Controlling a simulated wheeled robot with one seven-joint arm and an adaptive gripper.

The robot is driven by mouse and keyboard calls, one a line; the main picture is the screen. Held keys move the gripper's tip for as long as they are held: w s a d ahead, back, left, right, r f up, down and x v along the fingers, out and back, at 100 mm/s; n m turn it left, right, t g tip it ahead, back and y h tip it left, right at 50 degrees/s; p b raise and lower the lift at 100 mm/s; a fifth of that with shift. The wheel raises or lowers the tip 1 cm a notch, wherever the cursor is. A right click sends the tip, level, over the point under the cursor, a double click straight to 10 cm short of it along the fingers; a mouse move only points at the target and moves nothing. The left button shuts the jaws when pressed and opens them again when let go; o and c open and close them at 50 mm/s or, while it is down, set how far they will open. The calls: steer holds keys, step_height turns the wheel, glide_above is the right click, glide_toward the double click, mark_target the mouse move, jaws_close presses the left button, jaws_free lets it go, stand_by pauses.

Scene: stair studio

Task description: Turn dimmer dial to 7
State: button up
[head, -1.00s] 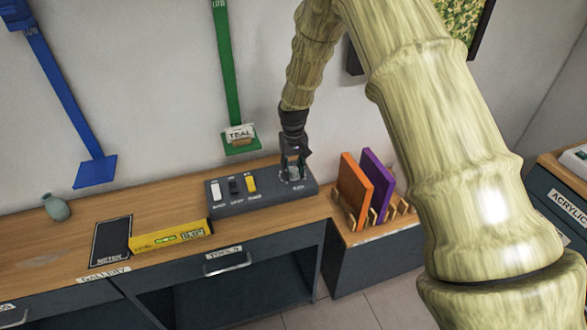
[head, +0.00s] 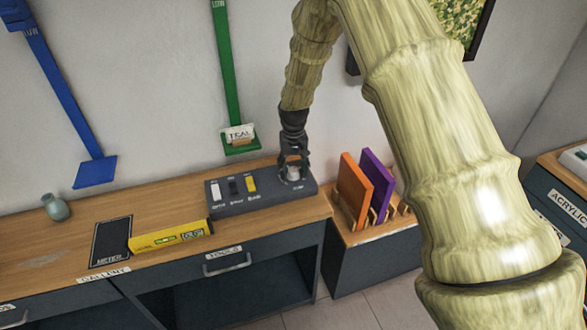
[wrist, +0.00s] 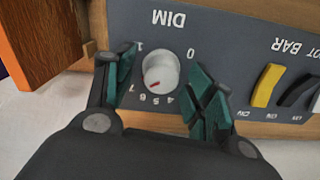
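The grey dimmer dial (wrist: 161,72) sits on the dark control panel (wrist: 225,30), under the label DIM, upside down in the wrist view. Its red mark points to the lower left, around the 6 to 7 marks. In the head view the dial (head: 293,173) is at the panel's right end. My gripper (wrist: 163,88) is open, with one teal-padded finger on each side of the dial and visible gaps between them and it. In the head view my gripper (head: 294,170) points down over the dial. Part of the number ring is hidden by the fingers.
Coloured switches (head: 234,186) stand on the panel left of the dial. An orange board (head: 354,190) and a purple board (head: 377,180) stand in a rack to the right.

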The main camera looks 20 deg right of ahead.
mark_target(294, 169)
step_height(294, 169, up, 12)
stand_by(0.7)
steer(key=shift+s+f, duration=0.1)
steer(key=shift+f, duration=0.05)
